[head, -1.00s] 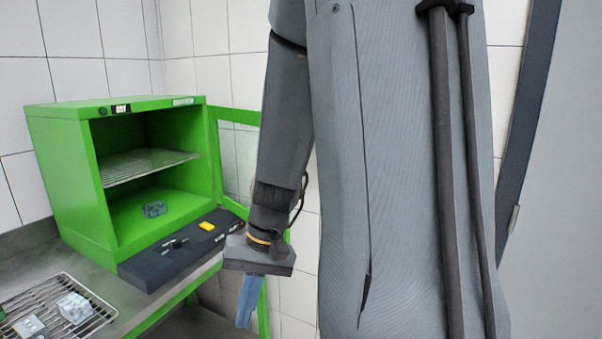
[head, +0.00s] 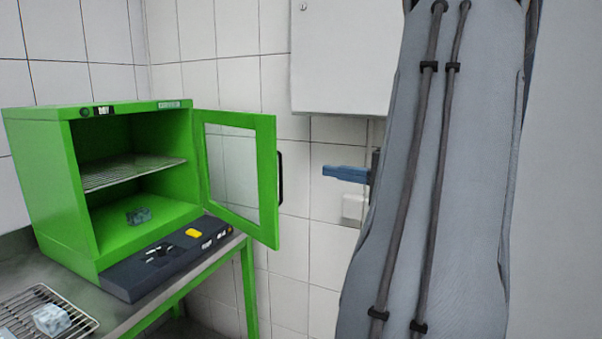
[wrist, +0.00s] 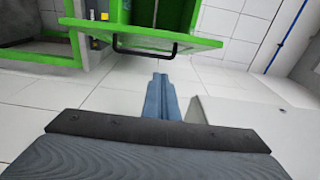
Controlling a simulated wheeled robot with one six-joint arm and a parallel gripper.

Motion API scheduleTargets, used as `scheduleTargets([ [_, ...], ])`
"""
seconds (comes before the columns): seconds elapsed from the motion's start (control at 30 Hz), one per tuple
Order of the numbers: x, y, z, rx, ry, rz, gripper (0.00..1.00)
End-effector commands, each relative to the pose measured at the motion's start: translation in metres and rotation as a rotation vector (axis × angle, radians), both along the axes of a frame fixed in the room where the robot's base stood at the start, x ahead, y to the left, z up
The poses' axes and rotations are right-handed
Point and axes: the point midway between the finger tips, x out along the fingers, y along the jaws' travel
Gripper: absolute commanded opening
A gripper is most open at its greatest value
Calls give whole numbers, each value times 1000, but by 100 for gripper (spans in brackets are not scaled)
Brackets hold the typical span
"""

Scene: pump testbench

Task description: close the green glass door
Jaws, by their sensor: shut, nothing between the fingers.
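The green glass door (head: 266,190) stands wide open, hinged on the right side of the green cabinet (head: 45,180). It has a glass pane in a green frame and a black handle (head: 280,178) on its free edge. In the wrist view the door (wrist: 185,38) crosses the top of the picture, with its handle (wrist: 150,52) facing me. My gripper (head: 326,171) has blue fingers, shut and empty, pointing left toward the door. It is to the right of the handle, apart from it. In the wrist view my gripper (wrist: 160,78) is below the door and handle.
A dark control panel (head: 165,258) with a yellow button sits below the cabinet opening. A wire rack (head: 85,318) with a pale block (head: 51,320) lies on the bench at lower left. A small part (head: 138,215) lies inside the cabinet. A white wall box (head: 345,55) hangs above my gripper.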

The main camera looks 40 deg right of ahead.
Motion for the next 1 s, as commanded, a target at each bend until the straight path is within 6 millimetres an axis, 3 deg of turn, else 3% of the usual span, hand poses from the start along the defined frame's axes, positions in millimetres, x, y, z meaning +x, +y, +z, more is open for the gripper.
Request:
scheduleTargets([
  [0.17,20,7,2,2,-2,4,0],
  [0.57,94,31,2,2,1,5,0],
  [0.8,92,61,2,3,2,2,0],
  [1.0,91,68,1,1,1,0,0],
])
